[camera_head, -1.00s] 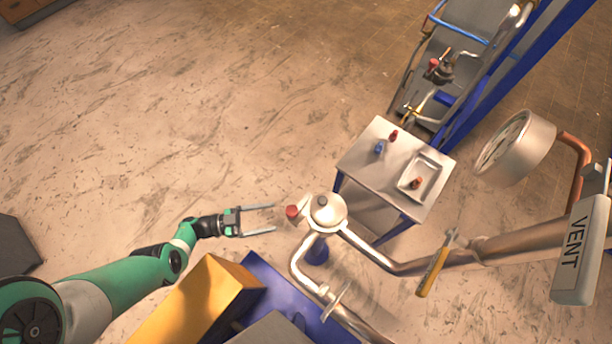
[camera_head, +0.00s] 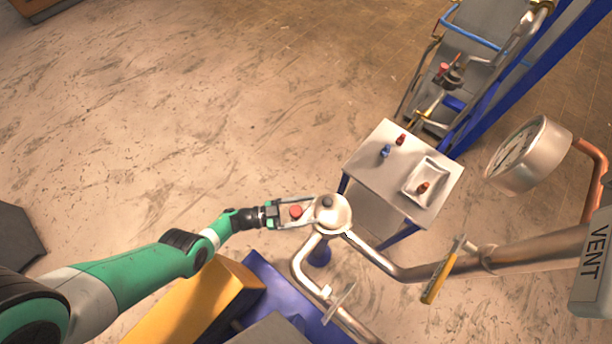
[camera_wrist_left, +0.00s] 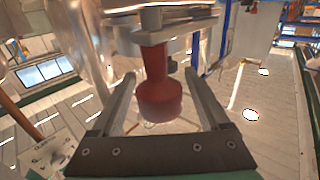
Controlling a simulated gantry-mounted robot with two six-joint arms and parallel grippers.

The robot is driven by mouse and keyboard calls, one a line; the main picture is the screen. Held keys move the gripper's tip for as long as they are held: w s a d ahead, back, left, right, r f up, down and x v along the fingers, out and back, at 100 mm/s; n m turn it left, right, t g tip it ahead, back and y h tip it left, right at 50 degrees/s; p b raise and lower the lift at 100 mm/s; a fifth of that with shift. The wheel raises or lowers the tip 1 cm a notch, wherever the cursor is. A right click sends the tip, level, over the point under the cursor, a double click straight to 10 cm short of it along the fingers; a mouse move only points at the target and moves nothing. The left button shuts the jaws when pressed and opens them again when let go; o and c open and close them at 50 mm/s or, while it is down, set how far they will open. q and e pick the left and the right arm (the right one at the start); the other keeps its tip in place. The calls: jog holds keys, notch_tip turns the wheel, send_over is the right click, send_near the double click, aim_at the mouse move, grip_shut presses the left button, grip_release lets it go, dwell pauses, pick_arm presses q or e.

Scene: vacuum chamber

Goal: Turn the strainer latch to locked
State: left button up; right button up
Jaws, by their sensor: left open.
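The strainer is a round metal body (camera_head: 333,214) with a dark knob on top, set on the pipework. Its latch has a red handle (camera_head: 296,211) on the strainer's left side. In the left wrist view the red handle (camera_wrist_left: 159,88) hangs below a metal bracket (camera_wrist_left: 165,25). My left gripper (camera_head: 296,212) is open, with one finger on each side of the red handle. In the left wrist view a gap shows between the handle and each finger. My right gripper is not in view.
A steel table (camera_head: 366,165) with small red and blue parts and a tray (camera_head: 427,181) stands behind the strainer. A yellow-handled valve (camera_head: 438,279), a gauge (camera_head: 527,155) and a VENT sign (camera_head: 595,255) are at right. A yellow box (camera_head: 195,300) lies below my left arm.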

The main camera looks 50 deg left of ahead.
pick_arm(q)
grip_shut()
dwell(0.4)
dwell(1.0)
